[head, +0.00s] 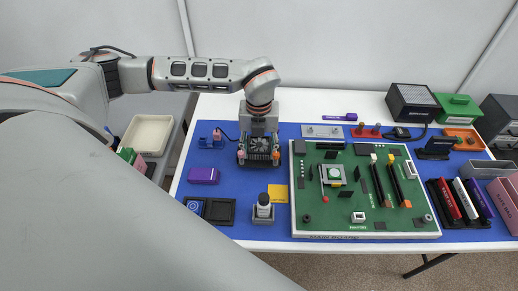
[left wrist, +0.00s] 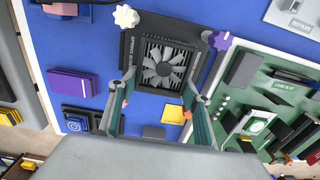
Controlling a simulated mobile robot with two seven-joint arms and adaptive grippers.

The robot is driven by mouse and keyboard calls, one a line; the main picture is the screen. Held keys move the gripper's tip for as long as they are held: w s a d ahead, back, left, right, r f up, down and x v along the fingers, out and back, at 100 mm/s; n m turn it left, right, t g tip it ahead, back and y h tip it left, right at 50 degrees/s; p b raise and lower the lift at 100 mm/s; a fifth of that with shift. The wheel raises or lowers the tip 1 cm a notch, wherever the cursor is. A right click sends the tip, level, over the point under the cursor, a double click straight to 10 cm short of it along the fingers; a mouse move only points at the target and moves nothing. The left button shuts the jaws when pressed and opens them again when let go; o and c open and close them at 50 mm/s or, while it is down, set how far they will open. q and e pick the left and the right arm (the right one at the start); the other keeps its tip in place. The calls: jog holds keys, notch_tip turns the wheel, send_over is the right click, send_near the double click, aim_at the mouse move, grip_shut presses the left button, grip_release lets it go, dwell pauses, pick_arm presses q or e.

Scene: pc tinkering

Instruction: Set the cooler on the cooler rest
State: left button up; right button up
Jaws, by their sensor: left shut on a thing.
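The cooler (head: 259,147), a dark square block with a grey fan, is below my left gripper (head: 258,135) on the left part of the blue mat. The left wrist view shows its fan (left wrist: 164,67) face on, with my left gripper's fingers (left wrist: 157,92) along its two sides, shut on it. The dark cooler rest (left wrist: 129,62), with lettering on its edge, shows around and under the cooler. I cannot tell whether the cooler touches it. My right gripper is not in view.
The green circuit board (head: 330,220) lies right of the cooler. A purple box (head: 203,175), a yellow note (head: 278,193) and a grey stand with a white-topped piece (head: 263,208) are nearby. White (left wrist: 126,16) and purple knobs (left wrist: 221,40) flank the cooler's far side.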

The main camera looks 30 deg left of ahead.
pick_arm(q)
jog(key=o, duration=1.5)
notch_tip(320, 180, up, 12)
jog(key=shift+s, duration=0.1)
